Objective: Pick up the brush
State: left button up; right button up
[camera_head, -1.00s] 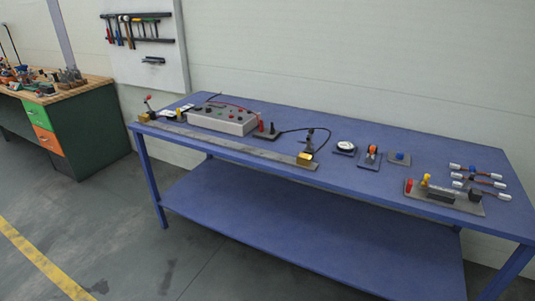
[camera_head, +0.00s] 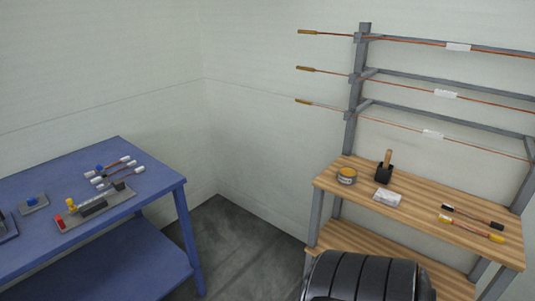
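A brush (camera_head: 385,167) with a light wooden handle and a dark, wide head stands upright on the wooden bench (camera_head: 410,209) at the right.
A round tin (camera_head: 346,176), a white block (camera_head: 387,198), and two tools with dark and yellow ends (camera_head: 471,228) lie on the bench. A rack with copper rods (camera_head: 360,80) rises behind. A blue table (camera_head: 150,184) stands left. A dark ribbed cylinder (camera_head: 365,278) fills the bottom foreground.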

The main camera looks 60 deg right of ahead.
aim_at(387, 159)
jog(key=z, duration=2.85)
jog(key=i+z, duration=0.2)
jog(key=i, duration=0.3)
